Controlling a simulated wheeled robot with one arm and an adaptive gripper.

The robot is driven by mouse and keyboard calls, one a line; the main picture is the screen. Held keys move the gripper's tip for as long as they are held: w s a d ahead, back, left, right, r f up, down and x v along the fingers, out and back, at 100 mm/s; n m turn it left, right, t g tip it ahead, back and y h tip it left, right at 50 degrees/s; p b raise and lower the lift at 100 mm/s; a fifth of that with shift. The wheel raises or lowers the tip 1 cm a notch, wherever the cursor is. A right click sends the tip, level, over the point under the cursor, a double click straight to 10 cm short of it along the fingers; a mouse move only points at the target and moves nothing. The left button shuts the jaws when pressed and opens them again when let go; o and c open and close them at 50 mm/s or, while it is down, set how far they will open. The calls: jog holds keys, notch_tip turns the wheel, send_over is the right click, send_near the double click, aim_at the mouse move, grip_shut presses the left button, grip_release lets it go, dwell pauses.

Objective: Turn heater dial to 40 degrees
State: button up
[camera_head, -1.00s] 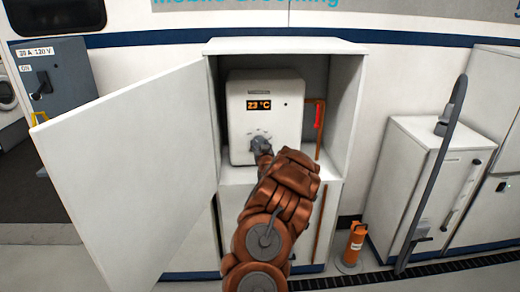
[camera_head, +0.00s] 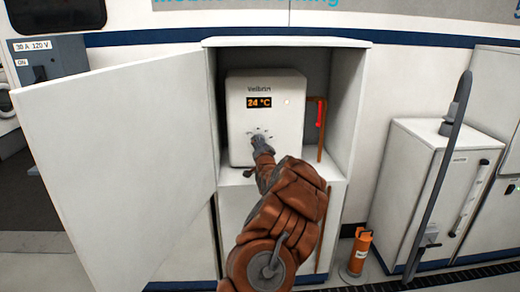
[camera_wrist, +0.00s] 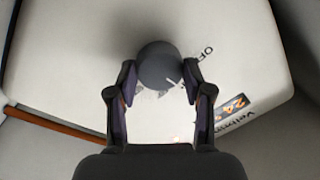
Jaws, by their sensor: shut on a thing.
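The heater (camera_head: 265,112) is a white rounded box inside an open cabinet. Its orange display (camera_head: 259,102) reads 24 °C in the head view. In the wrist view the display (camera_wrist: 233,106) shows only in part. In the head view my gripper mostly hides the dial.
The cabinet door (camera_head: 120,165) stands wide open at the left. A red-handled lever (camera_head: 320,115) is right of the heater inside the cabinet. An orange cylinder (camera_head: 359,250) stands on the floor at right, near a grey upright bar (camera_head: 440,175).

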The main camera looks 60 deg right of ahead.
jog(key=shift+m, duration=0.3)
jog(key=o, duration=1.2)
jog(key=shift+c, duration=0.2)
jog(key=r+v, duration=0.1)
jog(key=v, duration=1.1)
jog(key=shift+f, duration=0.5)
jog(key=shift+d, duration=0.1)
